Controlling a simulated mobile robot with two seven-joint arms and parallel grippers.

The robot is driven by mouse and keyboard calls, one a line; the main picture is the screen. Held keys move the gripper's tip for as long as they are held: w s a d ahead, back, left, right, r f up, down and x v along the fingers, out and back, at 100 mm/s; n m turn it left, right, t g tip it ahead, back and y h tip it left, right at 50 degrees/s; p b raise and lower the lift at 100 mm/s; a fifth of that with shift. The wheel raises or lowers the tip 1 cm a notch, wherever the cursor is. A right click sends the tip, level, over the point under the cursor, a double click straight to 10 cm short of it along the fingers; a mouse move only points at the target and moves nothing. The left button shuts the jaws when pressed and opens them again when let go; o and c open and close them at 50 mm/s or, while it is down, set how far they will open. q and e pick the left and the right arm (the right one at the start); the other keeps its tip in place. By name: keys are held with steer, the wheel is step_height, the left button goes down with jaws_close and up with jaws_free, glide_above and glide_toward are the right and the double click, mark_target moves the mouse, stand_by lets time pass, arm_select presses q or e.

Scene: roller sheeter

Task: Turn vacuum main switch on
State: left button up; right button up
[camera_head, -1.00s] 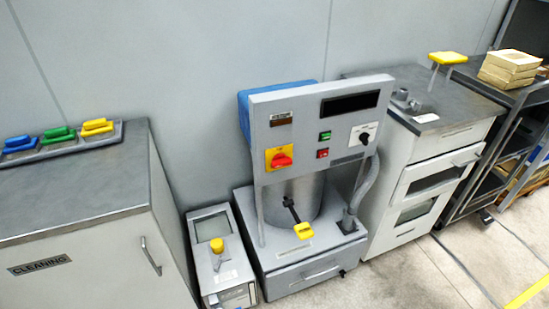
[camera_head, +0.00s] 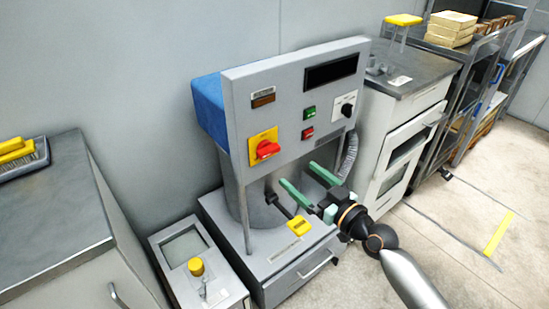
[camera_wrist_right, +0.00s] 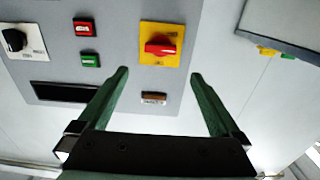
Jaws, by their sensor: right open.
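The main switch is a red rotary knob (camera_head: 267,149) on a yellow plate (camera_head: 257,136), at the left of the grey control panel (camera_head: 236,110). In the right wrist view the red knob (camera_wrist_right: 160,48) shows beyond the fingertips, its handle lying crosswise. My right gripper (camera_head: 302,176) has green fingers, is open and empty. In the head view it is in front of the machine, below and right of the knob, apart from it. In the right wrist view the right gripper (camera_wrist_right: 161,75) has the knob between its finger lines. My left gripper is not in view.
The panel also has a green button (camera_head: 309,113), a red button (camera_head: 308,132) and a black selector knob (camera_head: 346,110). A yellow-handled lever (camera_head: 298,226) sticks out below. A cabinet (camera_head: 50,235) stands left, and a white drawer unit (camera_head: 400,150) right.

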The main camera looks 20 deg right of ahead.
mark_target(271, 152)
steer(key=x, duration=1.1)
steer(key=shift+f, duration=0.1)
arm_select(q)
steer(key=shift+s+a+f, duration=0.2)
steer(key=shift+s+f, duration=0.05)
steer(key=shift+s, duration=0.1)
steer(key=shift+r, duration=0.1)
arm_select(e)
steer(key=shift+c, duration=1.2)
steer(key=c, duration=1)
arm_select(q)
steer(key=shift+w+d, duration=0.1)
